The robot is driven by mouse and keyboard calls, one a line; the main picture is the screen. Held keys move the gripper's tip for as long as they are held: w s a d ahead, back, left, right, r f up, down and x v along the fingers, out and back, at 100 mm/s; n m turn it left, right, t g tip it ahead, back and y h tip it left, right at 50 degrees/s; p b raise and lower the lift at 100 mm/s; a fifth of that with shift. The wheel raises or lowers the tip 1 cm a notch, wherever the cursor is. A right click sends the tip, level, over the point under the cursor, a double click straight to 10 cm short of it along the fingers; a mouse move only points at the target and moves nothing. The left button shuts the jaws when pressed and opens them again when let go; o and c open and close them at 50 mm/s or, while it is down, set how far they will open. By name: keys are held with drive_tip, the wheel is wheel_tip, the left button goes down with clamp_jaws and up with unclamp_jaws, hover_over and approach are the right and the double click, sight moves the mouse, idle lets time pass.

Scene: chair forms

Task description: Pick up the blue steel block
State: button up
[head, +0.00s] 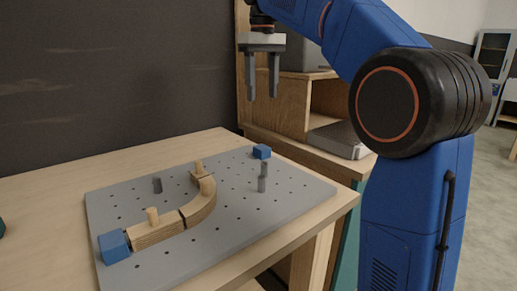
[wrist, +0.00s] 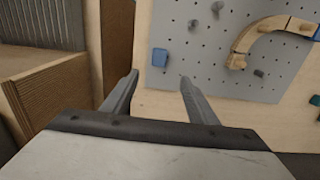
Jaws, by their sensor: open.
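Two blue blocks are on the grey pegboard (head: 240,220). A small one (head: 262,152) sits at the far corner, and a larger one (head: 114,246) sits at the near left corner against the end of a curved wooden form. In the wrist view the small block (wrist: 159,57) shows just beyond my fingertips, between their lines; the other (wrist: 317,34) is cut by the right edge. I cannot tell which is steel. My gripper (head: 262,92) is open and empty, pointing down, well above the small block. It also shows in the wrist view (wrist: 159,76).
The curved wooden form (head: 157,232) with wooden pegs runs across the board. A wooden cabinet (head: 308,105) stands behind the table's far edge.

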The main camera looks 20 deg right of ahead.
sight(262, 147)
wheel_tip(262, 147, down, 17)
drive_tip(key=shift+w+f, duration=0.1)
drive_tip(key=shift+w, duration=0.05)
clamp_jaws()
idle(0.7)
